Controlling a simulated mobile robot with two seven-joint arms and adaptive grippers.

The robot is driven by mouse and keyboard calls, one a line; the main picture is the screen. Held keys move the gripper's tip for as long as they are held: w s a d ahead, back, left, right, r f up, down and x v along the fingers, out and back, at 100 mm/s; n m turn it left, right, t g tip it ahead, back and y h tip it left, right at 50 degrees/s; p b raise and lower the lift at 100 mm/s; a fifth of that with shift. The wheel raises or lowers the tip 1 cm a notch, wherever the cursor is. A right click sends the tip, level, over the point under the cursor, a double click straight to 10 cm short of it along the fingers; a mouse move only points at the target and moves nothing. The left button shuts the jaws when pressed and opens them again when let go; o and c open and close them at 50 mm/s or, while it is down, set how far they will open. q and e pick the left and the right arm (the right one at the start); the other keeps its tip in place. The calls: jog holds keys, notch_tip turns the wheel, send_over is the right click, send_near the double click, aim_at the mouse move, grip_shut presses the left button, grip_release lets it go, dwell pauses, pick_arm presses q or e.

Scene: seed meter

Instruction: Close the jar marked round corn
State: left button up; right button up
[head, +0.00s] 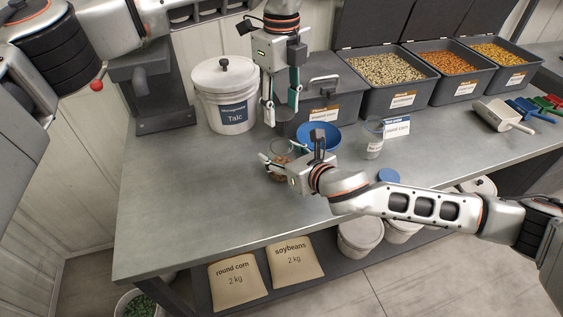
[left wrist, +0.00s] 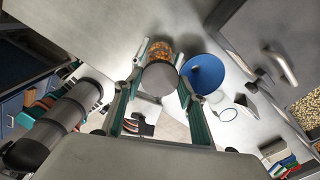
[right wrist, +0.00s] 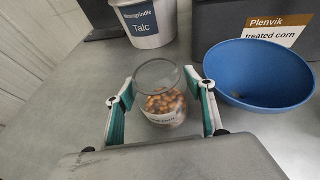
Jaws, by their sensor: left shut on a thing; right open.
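A clear open jar (right wrist: 164,98) with orange-brown kernels and a label too small to read stands on the table in the right wrist view. It shows behind my right gripper in the head view (head: 281,147). My right gripper (right wrist: 163,100) is open, with a finger on each side of the jar. My left gripper (head: 280,108) points down, shut on a grey round lid (left wrist: 158,78), held above the table behind the jar in the head view. In the left wrist view the lid partly overlaps the jar (left wrist: 159,49). A white card (head: 397,127) reads "round corn".
A blue bowl (head: 319,136) stands close to the jar. A clear container (head: 371,140) stands by the card. A white Talc bucket (head: 224,95) and seed bins (head: 388,78) stand behind; scoops (head: 503,115) lie right. The table's front left is clear.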

aim_at(282, 125)
jog(key=c, duration=1.3)
pick_arm(q)
jog(key=shift+f, duration=2.5)
jog(key=shift+f, duration=0.1)
jog(key=shift+f, duration=0.8)
jog(key=shift+f, duration=0.55)
